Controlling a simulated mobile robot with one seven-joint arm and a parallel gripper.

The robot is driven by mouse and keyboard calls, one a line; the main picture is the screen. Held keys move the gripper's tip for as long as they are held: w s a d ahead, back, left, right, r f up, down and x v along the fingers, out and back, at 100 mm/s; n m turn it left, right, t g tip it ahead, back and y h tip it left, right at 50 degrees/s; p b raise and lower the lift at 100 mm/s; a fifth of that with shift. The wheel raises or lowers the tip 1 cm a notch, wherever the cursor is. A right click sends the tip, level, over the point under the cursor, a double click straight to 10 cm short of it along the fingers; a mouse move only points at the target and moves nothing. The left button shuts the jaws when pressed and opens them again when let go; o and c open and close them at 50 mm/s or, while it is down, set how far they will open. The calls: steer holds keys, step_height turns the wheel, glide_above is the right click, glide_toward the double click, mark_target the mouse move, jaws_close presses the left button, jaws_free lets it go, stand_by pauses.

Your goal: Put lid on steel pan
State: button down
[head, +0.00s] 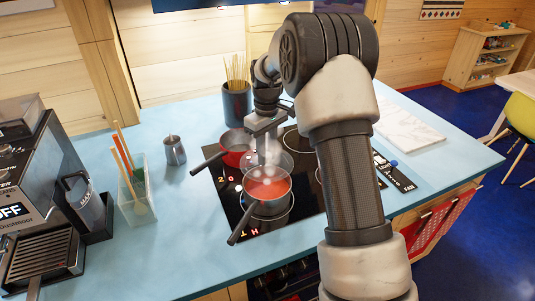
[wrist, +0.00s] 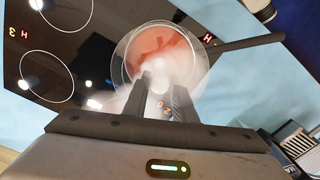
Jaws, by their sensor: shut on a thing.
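The steel pan (head: 252,205) stands on the front burner with steaming red contents. Its dark handle points toward the front left; in the wrist view the handle (wrist: 245,47) points right. My gripper (head: 262,148) is above and just behind the pan, pointing down. It is shut on a clear glass lid (head: 284,158), gripped from above. In the wrist view my gripper (wrist: 162,86) has its fingers at the lid's middle, and the lid's rim (wrist: 121,78) overlaps the pan. Steam blurs the knob. The lid appears raised and offset from the pan; the exact gap is unclear.
A red pan (head: 232,141) stands behind left on the black cooktop (head: 232,206). A marble board (head: 410,124) lies right.

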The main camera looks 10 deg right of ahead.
steer(key=shift+f+b, duration=2.05)
steer(key=shift+f, duration=1.45)
steer(key=shift+f, duration=0.35)
steer(key=c, duration=0.9)
jaws_free()
steer(key=shift+r+p, duration=2.05)
steer(key=shift+r, duration=1.5)
